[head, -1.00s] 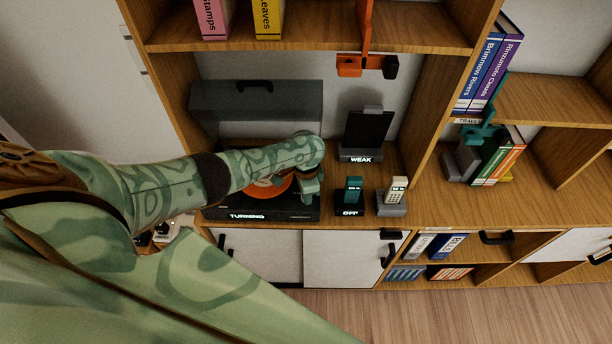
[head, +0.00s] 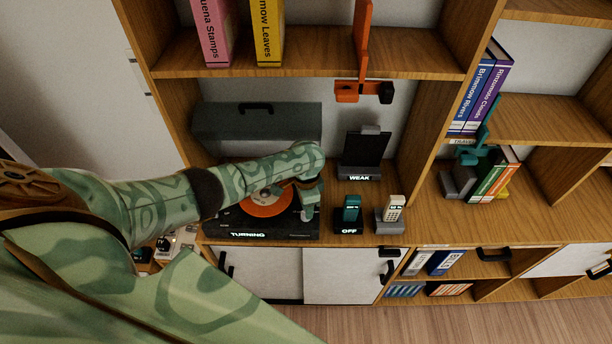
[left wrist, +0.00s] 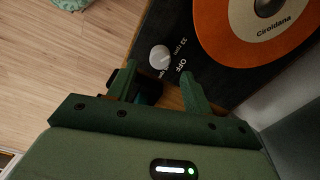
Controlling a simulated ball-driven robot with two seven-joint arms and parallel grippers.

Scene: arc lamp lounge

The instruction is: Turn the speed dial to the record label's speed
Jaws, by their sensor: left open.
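The dark record player (head: 285,229) stands on the shelf, its front display reading "TURNING". In the head view my left gripper (head: 307,205) hides the dial.
The grey lid (head: 255,122) stands raised behind the deck. To the right are a black panel stand marked "WEAK" (head: 364,152), a teal handset marked "OFF" (head: 350,212) and a cream handset (head: 393,212). An orange bracket (head: 362,60) hangs above. Wooden floor lies in front.

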